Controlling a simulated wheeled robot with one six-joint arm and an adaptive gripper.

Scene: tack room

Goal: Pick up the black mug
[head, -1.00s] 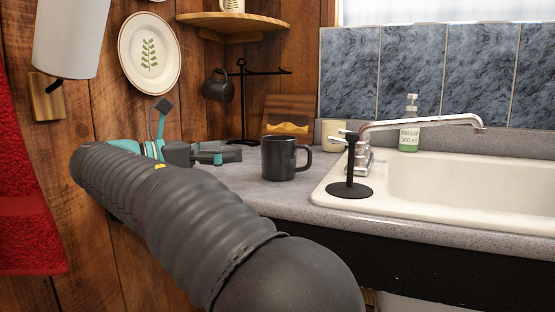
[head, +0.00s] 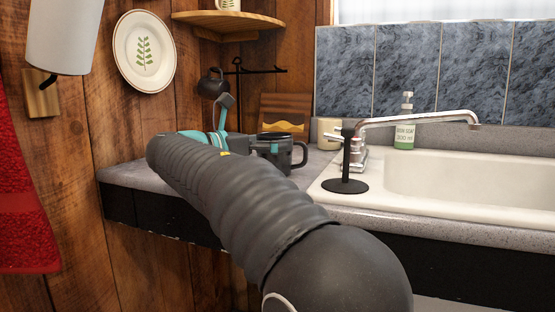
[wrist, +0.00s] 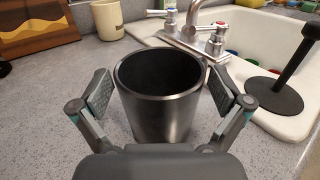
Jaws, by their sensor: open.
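The black mug (wrist: 160,95) stands upright on the grey counter (wrist: 95,60), between the two open fingers of my gripper (wrist: 160,100) in the wrist view. The fingers are on either side of the mug with a small gap visible at each side. In the head view the mug (head: 290,160) is partly covered by my arm and gripper (head: 265,148), and its handle points right. The handle is not visible in the wrist view. A second dark mug (head: 212,83) hangs from a black stand behind.
A cream cup (head: 328,132) and a wooden board (head: 284,116) stand behind the mug. A black upright holder (head: 345,184) stands on the sink's edge to the right, near the faucet (head: 420,118). A white sink (head: 460,185) lies beyond it.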

